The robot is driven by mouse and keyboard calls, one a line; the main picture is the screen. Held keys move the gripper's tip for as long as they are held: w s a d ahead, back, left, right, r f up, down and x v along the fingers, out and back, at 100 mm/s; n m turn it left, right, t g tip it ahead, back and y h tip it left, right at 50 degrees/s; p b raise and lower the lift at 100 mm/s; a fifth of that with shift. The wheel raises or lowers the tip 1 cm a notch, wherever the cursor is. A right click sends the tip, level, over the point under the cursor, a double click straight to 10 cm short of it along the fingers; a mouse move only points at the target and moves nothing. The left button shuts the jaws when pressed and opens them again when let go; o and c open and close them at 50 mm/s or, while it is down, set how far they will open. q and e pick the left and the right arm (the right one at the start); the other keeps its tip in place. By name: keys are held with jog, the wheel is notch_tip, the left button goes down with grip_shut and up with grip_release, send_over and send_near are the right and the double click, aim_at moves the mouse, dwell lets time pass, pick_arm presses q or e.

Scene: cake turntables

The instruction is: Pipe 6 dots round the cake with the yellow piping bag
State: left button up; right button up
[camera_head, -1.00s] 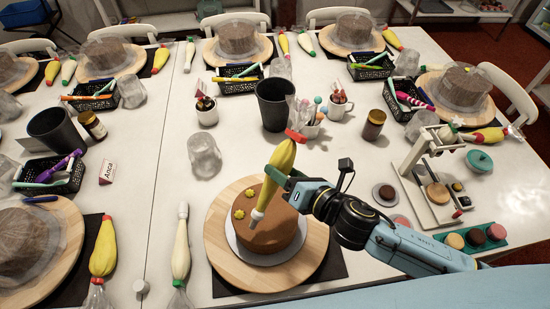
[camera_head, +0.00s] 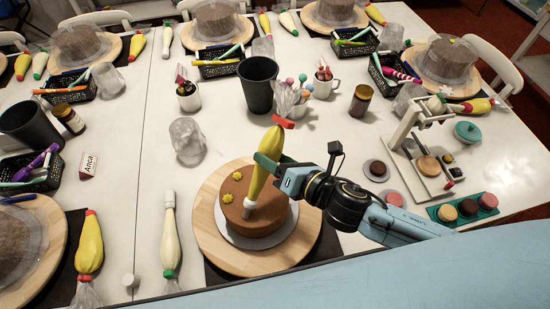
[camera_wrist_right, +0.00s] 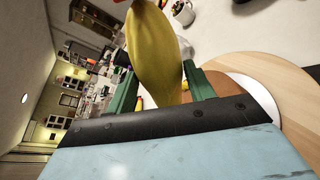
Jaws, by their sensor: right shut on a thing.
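The brown cake (camera_head: 262,222) sits on a white board on a round wooden turntable (camera_head: 212,240). Two yellow dots show on its top: one at the back left (camera_head: 238,176), one at the left (camera_head: 227,198). I cannot tell whether the nozzle touches. The bag also shows between the green fingers in the right wrist view (camera_wrist_right: 153,50). My left gripper is not in view.
A second yellow bag (camera_head: 89,245) and a cream bag (camera_head: 170,240) lie left of the turntable. A clear cup (camera_head: 187,140), a black cup (camera_head: 258,85) and a brown jar (camera_head: 361,100) stand behind. A small press stand (camera_head: 425,160) is at right.

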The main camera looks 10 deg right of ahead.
aim_at(269, 148)
jog(key=shift+c, duration=1.2)
jog(key=shift+r+p, duration=0.4)
jog(key=shift+p, duration=0.15)
dwell(0.4)
jog(key=o, duration=0.3)
jog(key=shift+r+p, duration=1.55)
jog(key=shift+p, duration=0.3)
